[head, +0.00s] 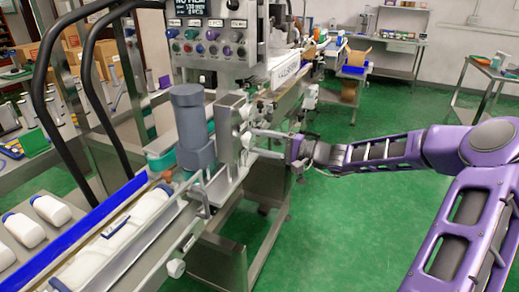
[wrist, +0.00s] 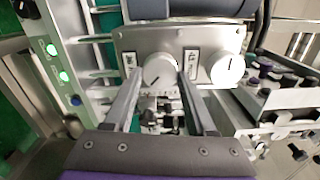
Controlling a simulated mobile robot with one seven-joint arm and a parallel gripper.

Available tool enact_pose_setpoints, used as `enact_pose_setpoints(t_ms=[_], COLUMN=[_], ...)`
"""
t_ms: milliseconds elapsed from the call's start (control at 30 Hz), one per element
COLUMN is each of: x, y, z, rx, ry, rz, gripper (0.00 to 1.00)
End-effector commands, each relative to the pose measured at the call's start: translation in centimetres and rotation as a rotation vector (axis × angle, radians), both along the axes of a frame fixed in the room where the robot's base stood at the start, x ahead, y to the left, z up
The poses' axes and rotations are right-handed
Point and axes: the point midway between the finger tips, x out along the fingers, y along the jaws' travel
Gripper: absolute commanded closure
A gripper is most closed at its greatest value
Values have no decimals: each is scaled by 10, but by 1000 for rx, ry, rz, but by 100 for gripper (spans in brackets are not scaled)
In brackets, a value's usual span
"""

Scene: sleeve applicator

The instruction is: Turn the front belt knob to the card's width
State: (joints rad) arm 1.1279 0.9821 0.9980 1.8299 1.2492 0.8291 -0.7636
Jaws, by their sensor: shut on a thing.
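My gripper (wrist: 161,84) is shut on a round pale knob (wrist: 160,70), with one finger on each side of it. The knob has a dark pointer line and sits on a grey metal plate (wrist: 205,40) between two small labels, too small to read. A second pale knob (wrist: 227,70) with a dark mark is on the same plate, to the right and free. In the head view, my gripper (head: 254,142) reaches in from the right to the side of the machine. A white card-like sign (head: 285,71) stands on the machine beyond it; its text is not readable.
A control box (head: 213,35) with several coloured knobs is above the belt. A grey cylinder (head: 190,120) stands beside the plate. White bottles (head: 48,208) lie at the lower left. The green floor (head: 340,225) is open under my arm.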

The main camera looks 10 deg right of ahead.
Motion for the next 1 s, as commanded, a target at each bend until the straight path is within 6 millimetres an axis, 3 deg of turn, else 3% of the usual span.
enact_pose_setpoints(t_ms=[400,933,967,1000], x=[0,0,0,0], y=[-1,-1,-1,-1], z=[-1,0,0,0], rx=[-109,-122,-122,-122], ry=[-146,-164,-164,-164], rz=[-1,-1,-1,-1], gripper=[99,99,42,35])
